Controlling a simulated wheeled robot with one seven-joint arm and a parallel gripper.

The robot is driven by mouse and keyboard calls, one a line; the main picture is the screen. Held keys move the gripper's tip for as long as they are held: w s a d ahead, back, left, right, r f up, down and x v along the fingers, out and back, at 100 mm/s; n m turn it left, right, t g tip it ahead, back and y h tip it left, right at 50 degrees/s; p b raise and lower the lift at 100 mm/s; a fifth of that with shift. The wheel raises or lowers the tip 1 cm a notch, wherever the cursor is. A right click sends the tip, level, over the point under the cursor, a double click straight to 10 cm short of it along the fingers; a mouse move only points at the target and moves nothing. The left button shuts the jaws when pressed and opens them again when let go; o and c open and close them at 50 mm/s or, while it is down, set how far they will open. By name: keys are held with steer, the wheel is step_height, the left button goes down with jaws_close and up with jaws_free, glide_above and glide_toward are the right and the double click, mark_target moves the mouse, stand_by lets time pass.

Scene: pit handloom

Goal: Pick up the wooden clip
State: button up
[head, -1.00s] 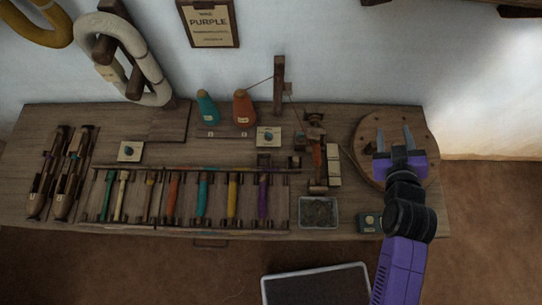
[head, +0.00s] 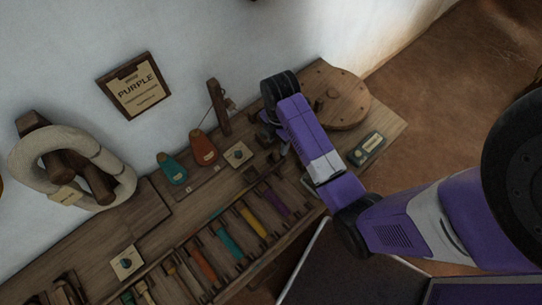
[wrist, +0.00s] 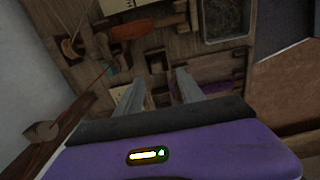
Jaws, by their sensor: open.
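My gripper (wrist: 160,76) is open in the wrist view, with its two grey fingers pointing at the wooden bench. Small dark wooden pieces lie just beyond and between the fingertips. One of them (wrist: 154,60) may be the wooden clip, but the view is too dark to be sure. Nothing shows as held. In the head view my arm covers most of the gripper and the bench under it, so I cannot make out the clip there.
A metal tray (wrist: 226,18) and an orange bobbin (wrist: 130,29) lie beyond the fingers. In the head view, a rack of coloured bobbins (head: 225,243), teal (head: 172,169) and orange (head: 203,148) cones and a round wooden board (head: 345,98) are near my arm. The wall stands behind.

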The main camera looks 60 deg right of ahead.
mark_target(277, 152)
steer(key=shift+w+d+f+p, duration=0.1)
steer(key=shift+w+f+p, duration=0.05)
steer(key=shift+f, duration=1.8)
steer(key=shift+w+f+p, duration=0.1)
steer(key=shift+f+p, duration=0.05)
steer(key=shift+f, duration=1.75)
jaws_close()
